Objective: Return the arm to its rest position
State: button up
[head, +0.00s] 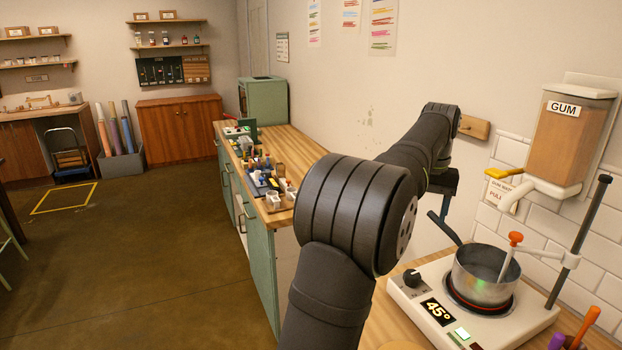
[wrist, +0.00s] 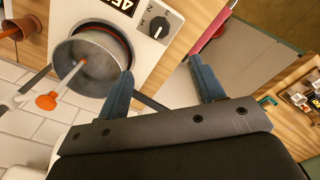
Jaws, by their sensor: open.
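My arm (head: 350,215) reaches from the bottom centre toward the wall on the right. My gripper (head: 446,208) is at its far end, partly hidden by the arm, beyond the hot plate. In the wrist view my gripper (wrist: 162,70) shows two blue-grey fingers spread apart, with nothing held. A dark pot handle (head: 444,228) sticks up close to the gripper in the head view. In the wrist view it shows partly between the fingers; whether it touches one I cannot tell.
A steel pot (head: 483,277) with an orange-topped stirrer stands on the hot plate (head: 407,297), which reads 45°. A GUM dispenser (head: 570,140) with a yellow lever hangs on the wall. A green-fronted counter (head: 265,250) carries small jars and tools. The floor left is open.

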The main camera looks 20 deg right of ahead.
aim_at(413, 273)
jog(key=shift+f, duration=0.1)
notch_tip(413, 273, down, 17)
jog(key=shift+f, duration=0.15)
dwell(0.4)
jog(key=shift+f, duration=0.15)
jog(key=shift+m, duration=0.9)
jog(key=m, duration=0.3)
jog(key=shift+m, duration=0.4)
jog(key=m, duration=0.6)
jog(key=shift+r, duration=0.2)
jog(key=shift+r+m, duration=0.3)
jog(key=shift+r, duration=0.3)
dwell(0.7)
